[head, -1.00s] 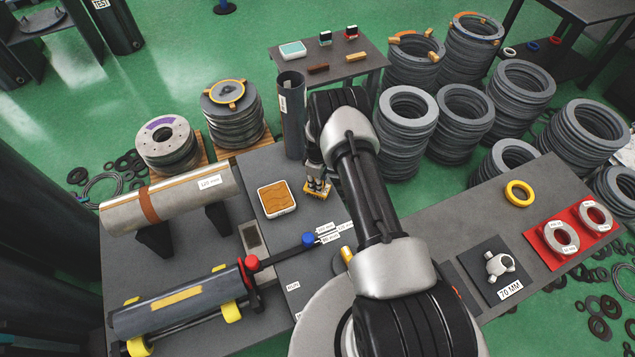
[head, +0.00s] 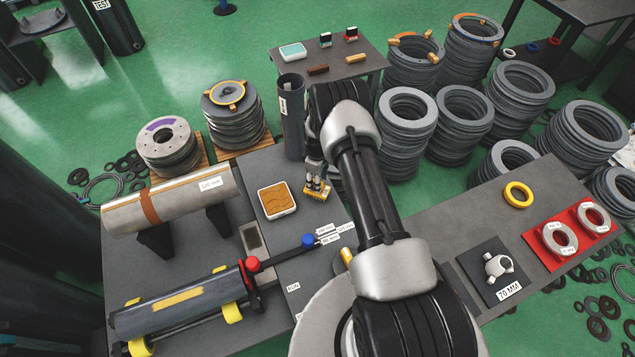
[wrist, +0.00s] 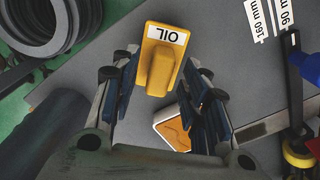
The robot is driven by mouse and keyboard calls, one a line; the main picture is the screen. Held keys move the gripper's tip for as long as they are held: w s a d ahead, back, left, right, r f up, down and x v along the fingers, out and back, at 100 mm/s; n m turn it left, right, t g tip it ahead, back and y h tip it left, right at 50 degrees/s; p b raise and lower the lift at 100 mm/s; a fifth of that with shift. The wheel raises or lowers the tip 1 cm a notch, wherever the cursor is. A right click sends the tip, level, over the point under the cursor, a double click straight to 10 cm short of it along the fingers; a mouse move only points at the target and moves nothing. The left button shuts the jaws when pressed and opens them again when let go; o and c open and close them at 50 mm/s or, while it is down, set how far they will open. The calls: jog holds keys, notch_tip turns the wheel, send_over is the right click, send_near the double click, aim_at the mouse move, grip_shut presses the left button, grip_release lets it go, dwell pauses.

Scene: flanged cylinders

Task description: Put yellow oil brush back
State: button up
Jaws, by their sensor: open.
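The yellow oil brush (wrist: 160,58) shows in the wrist view as a yellow block with a raised grip and a white label reading OIL. It lies beyond and between the tips of my gripper (wrist: 160,82), whose fingers are spread apart. In the head view the yellow brush (head: 319,194) sits on the grey table (head: 245,180), beside the white tray with the orange-brown wavy surface (head: 277,200). My gripper (head: 315,181) is just above the brush there. My fingers partly hide the brush in the head view, and contact cannot be told.
A dark upright tube (head: 291,115) stands close behind my gripper. A large metal cylinder (head: 165,200) lies at left, with a dark cylinder on yellow rollers (head: 175,305) nearer. A blue-knobbed lever (head: 308,240) lies in front. Stacks of rings (head: 405,130) stand behind right.

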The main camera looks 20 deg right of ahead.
notch_tip(320, 180, up, 23)
jog(key=a+m+p, duration=0.1)
jog(key=a+p, duration=0.1)
jog(key=s+a+r+m+t, duration=0.1)
jog(key=s+a+r+m, duration=0.15)
jog(key=r, duration=0.75)
jog(key=s+a+r+m+t, duration=0.15)
jog(key=s+r, duration=0.25)
jog(key=r, duration=0.5)
jog(key=s+a+r+m, duration=0.2)
jog(key=s+a+r, duration=0.2)
jog(key=s+r, duration=0.8)
jog(key=s+a+m+t, duration=0.1)
jog(key=s+m+t, duration=0.1)
jog(key=s, duration=1.2)
jog(key=shift+s+a+f, duration=0.25)
jog(key=shift+f, duration=0.05)
